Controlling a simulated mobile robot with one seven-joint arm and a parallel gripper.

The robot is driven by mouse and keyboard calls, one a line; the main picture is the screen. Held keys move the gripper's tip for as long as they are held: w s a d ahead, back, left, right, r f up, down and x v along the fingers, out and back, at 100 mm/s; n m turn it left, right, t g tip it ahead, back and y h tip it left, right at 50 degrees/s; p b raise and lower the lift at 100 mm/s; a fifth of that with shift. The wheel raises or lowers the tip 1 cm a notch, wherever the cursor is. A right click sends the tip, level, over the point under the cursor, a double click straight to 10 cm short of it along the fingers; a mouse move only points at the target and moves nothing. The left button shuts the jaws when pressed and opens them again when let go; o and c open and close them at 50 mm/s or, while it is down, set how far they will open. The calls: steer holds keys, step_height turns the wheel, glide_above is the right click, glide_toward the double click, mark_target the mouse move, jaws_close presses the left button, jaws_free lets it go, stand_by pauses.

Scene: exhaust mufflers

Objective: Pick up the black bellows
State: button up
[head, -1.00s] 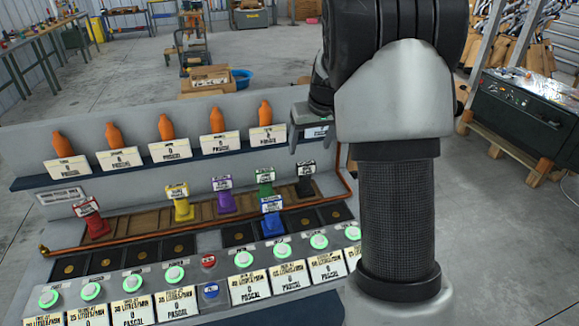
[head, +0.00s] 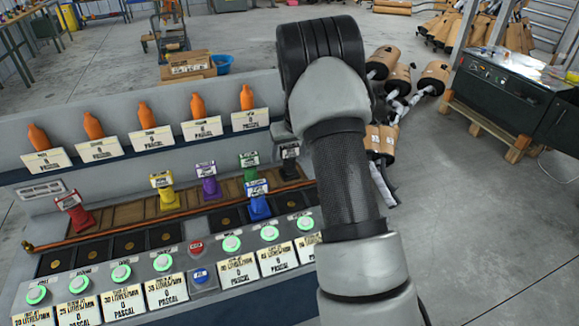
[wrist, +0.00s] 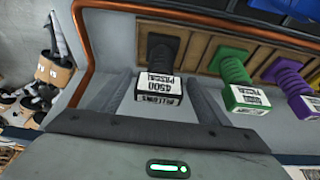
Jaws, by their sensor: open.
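The black bellows (head: 289,168) stands at the right end of the wooden rack (head: 131,215), with a white label on its top. My gripper (wrist: 158,82) is open, one finger on either side of the labelled end. I cannot tell whether either finger touches it. In the head view my gripper is mostly hidden behind my arm, just above the bellows.
Green (head: 250,169), purple (head: 210,183), yellow (head: 164,190) and red (head: 75,213) bellows stand leftward along the rack. A blue bellows (head: 258,200) stands in front, in a dark slot. A copper pipe (wrist: 82,57) runs close to the black bellows. Orange bottles (head: 146,116) line the shelf above.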

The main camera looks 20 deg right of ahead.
steer(key=shift+x, duration=1.4)
steer(key=shift+w+r, duration=0.1)
steer(key=c, duration=1.4)
steer(key=shift+o, duration=0.2)
steer(key=shift+r, duration=0.1)
